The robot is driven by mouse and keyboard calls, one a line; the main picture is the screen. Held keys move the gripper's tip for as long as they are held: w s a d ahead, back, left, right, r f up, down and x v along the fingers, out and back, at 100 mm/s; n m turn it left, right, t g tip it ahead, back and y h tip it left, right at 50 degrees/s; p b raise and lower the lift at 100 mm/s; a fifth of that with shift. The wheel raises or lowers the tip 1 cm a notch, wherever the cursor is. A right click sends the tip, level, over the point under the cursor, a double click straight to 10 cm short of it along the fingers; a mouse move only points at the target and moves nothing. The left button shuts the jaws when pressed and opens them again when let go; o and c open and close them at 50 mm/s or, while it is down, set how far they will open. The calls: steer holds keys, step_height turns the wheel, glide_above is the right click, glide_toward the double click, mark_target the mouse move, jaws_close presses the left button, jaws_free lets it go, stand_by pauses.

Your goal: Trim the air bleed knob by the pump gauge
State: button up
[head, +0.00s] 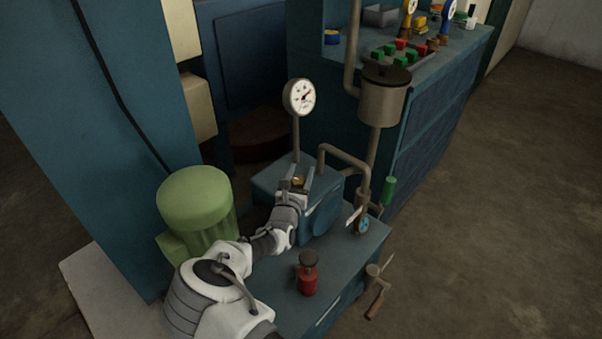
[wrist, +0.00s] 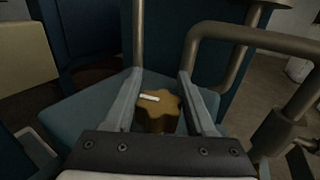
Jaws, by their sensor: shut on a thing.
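The air bleed knob is a brass, lobed knob (wrist: 158,110) with a white pointer mark on top. It stands on the blue-green pump housing (head: 265,182), and only a little of it shows in the head view (head: 298,181). My gripper (head: 296,183) is shut on the knob, with one finger on each side of it in the wrist view. The white mark lies nearly level across the knob's left half there. The round white pump gauge (head: 299,97) with a red needle stands on a thin stem just behind my gripper.
A bent pipe (head: 345,157) rises close to the right of my gripper. A green motor (head: 196,205) stands left of my arm. A red can with a dark top (head: 308,276) stands in front. A cylindrical pot (head: 382,100) and a green-handled valve (head: 388,190) are to the right.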

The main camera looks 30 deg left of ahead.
jaws_close()
steer(key=shift+r+n+y+p, duration=0.3)
steer(key=shift+y+p, duration=0.1)
steer(key=shift+p, duration=0.75)
